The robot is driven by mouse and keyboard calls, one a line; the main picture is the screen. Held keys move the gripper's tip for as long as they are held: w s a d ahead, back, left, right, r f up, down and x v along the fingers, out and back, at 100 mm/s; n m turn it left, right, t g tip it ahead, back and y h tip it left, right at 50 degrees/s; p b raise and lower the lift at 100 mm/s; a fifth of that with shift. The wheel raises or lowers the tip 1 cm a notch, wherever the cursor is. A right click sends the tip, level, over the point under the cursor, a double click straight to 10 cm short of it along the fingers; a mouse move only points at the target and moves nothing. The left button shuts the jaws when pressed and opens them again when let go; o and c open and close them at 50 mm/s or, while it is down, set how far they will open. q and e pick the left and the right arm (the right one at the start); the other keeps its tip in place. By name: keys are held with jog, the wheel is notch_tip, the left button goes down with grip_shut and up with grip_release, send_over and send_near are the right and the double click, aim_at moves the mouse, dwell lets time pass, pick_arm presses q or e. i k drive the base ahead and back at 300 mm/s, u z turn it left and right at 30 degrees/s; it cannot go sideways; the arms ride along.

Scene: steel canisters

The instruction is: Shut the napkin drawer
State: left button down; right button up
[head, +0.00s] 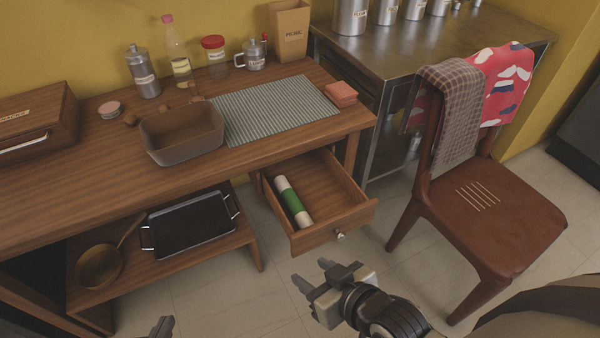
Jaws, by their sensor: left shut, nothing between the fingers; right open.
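The wooden drawer (346,216) is pulled out from under the right end of the wooden table, with a small metal knob (339,235) on its front. A green and white roll (292,202) lies inside it. My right gripper (314,275) is open and empty, a little below the knob in the picture and apart from the drawer. My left gripper (162,327) shows only in part at the bottom edge, away from the drawer. It is shut with nothing visible in it.
A brown chair (490,215) with cloths stands right of the drawer. A steel table (400,50) is behind it. The wooden table (60,195) holds a brown basin (182,135), bottles and a striped mat (275,108). A tray (190,225) and a pan (98,266) lie on the lower shelf.

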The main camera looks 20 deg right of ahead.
aim_at(336, 206)
jog(key=z, duration=1.1)
jog(key=i, duration=0.2)
jog(key=u, duration=0.6)
